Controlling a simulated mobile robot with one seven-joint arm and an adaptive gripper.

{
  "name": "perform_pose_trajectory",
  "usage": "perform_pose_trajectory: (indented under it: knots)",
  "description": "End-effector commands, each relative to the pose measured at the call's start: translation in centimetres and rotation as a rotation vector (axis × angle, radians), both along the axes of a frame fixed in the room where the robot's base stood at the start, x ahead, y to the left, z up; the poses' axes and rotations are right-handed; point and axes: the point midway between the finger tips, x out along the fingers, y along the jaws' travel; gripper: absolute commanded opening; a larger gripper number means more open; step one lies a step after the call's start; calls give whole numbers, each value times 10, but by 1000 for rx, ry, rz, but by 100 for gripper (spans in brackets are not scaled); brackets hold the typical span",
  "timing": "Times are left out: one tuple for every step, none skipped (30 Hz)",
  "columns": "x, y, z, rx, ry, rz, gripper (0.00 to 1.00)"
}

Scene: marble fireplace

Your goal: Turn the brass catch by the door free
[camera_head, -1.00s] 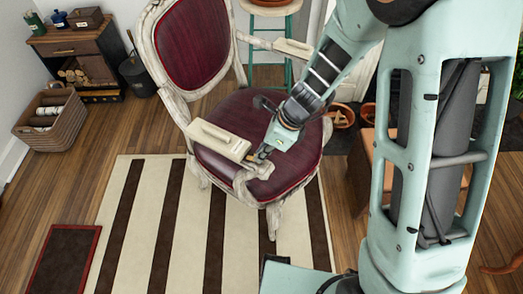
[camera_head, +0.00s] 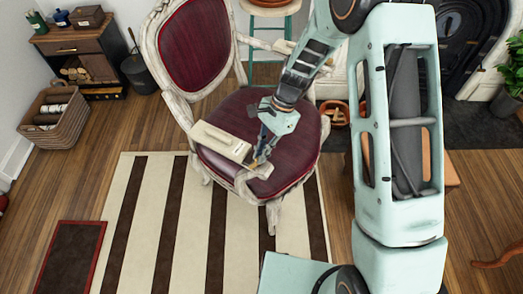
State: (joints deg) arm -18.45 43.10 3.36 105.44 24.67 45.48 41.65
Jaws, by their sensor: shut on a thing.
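A striped rug (camera_head: 145,220) lies under the chair. A green-legged stool (camera_head: 265,50) and terracotta pots (camera_head: 333,112) stand behind. A wicker basket (camera_head: 55,120) and wooden cabinet (camera_head: 85,55) are at the left.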

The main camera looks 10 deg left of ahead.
Motion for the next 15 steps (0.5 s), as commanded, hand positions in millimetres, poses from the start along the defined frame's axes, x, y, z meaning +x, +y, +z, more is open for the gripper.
perform_pose_trajectory:
  knots:
    - [0, 0, 1, 0, 0, 42, 0]
    - [1, 1, 1, -1, -1, 67, 0]
    - [1, 1, 1, -1, 1, 100, 0]
    - [1, 1, 0, -1, -1, 125, 0]
    - [1, 1, 0, -1, 0, 145, 0]
    - [1, 1, 0, -1, 0, 175, 0]
    - [1, 1, 0, -1, 0, 196, 0]
    - [1, 1, 0, -1, 0, 215, 0]
    - [2, 1, 0, -1, -1, 239, 0]
    - [1, 1, 0, -1, -1, 258, 0]
    - [1, 1, 0, -1, 0, 273, 0]
    - [1, 1, 0, -1, 1, 293, 0]
    - [1, 1, 0, -1, 0, 307, 0]
    - [1, 1, 0, -1, 0, 320, 0]
    - [1, 2, 0, 0, -1, 334, 0]
